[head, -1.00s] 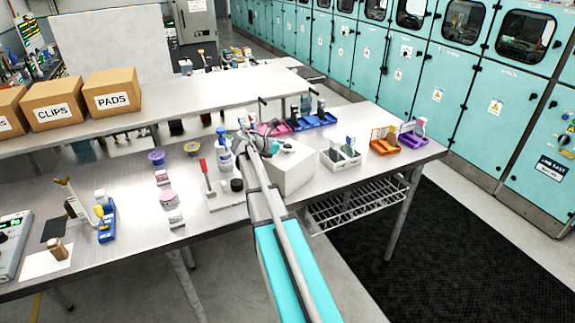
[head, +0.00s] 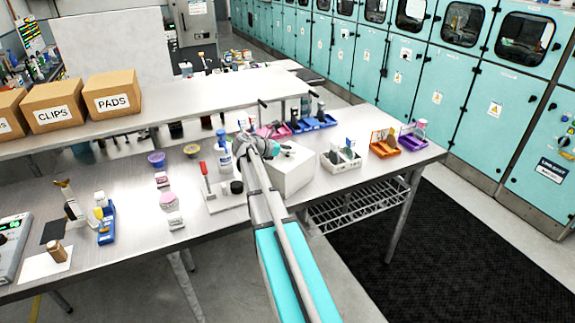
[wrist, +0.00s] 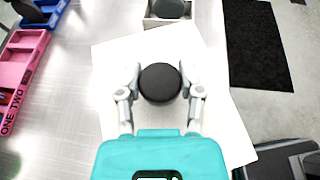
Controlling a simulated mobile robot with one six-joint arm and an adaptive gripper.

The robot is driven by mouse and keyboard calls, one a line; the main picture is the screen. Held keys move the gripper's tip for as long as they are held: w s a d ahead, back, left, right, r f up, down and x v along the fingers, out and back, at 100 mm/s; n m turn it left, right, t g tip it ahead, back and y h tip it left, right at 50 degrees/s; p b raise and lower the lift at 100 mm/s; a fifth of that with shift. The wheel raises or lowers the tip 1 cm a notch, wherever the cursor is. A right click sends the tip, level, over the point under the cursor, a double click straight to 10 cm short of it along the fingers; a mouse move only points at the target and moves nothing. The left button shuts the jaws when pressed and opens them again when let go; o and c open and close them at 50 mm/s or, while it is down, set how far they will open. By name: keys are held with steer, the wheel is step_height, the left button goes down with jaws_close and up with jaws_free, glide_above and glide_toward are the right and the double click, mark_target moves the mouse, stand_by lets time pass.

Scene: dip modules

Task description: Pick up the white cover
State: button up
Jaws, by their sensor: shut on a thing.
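The white cover (head: 293,176) is a box-like white block near the front edge of the steel bench in the head view. In the wrist view its flat white top (wrist: 225,122) fills the middle, with a round black knob (wrist: 160,83) on it. My gripper (wrist: 159,80) has one finger on each side of the knob and is shut on it. In the head view my gripper (head: 270,149) is above the cover, and my arm hides part of its left side. Whatever is under the cover is hidden.
A white bin (head: 341,160) stands close to the cover's right. Orange (head: 384,148) and purple (head: 413,141) trays are farther right. A white bottle (head: 224,157) and a red-handled tool (head: 206,180) are to the left. A raised shelf (head: 200,100) runs behind.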

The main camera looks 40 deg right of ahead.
jaws_close()
steer(key=shift+r, duration=0.1)
steer(key=shift+r+p, duration=0.9)
steer(key=shift+p, duration=0.1)
steer(key=s+a+r+p, duration=0.7)
steer(key=s+r+p, duration=0.4)
steer(key=s, duration=0.1)
